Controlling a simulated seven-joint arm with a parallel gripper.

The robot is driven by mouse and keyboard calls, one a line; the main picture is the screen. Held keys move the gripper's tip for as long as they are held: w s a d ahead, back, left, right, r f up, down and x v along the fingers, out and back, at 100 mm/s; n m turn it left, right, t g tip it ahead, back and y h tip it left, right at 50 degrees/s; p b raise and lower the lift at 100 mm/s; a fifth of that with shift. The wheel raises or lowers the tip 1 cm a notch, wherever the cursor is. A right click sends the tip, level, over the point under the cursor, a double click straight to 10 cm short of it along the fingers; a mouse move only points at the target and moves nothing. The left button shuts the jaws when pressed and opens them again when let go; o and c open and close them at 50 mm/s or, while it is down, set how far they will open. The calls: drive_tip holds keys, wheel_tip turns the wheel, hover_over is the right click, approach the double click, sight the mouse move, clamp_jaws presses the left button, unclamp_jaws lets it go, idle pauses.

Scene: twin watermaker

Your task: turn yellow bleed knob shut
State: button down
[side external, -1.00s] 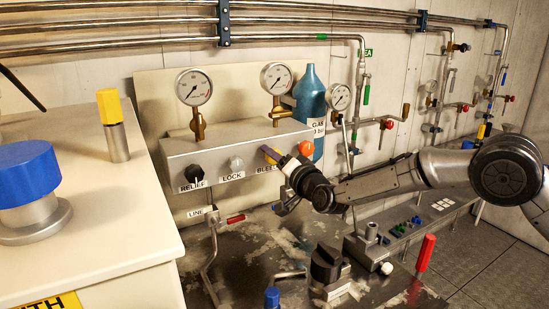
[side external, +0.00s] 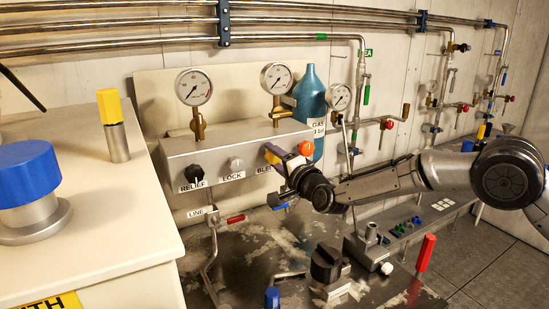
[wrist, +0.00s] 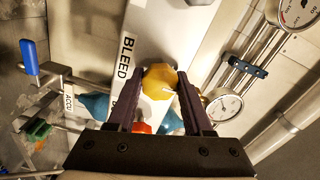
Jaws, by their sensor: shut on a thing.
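The yellow bleed knob (wrist: 160,80) is on the grey panel beside the word BLEED in the wrist view. It sits between the tips of my gripper's two dark purple fingers (wrist: 164,76), which are closed on its sides. A short white mark on the knob's face points right and slightly down in that view. In the side external view my gripper (side external: 275,156) reaches the panel's right end from the right. It hides most of the knob and part of the BLEED label.
Left of BLEED on the same panel (side external: 221,152) are a black RELIEF knob (side external: 195,172) and a pale LOCK knob (side external: 236,165). An orange knob (side external: 306,148) is close behind my fingers. Gauges stand above the panel; a teal bottle (side external: 311,90) stands behind.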

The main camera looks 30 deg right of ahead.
drive_tip(key=shift+c, duration=1.5)
unclamp_jaws()
drive_tip(key=shift+s, duration=0.1)
drive_tip(key=s, duration=1.3)
drive_tip(key=shift+s, duration=0.35)
drive_tip(key=shift+d, duration=0.1)
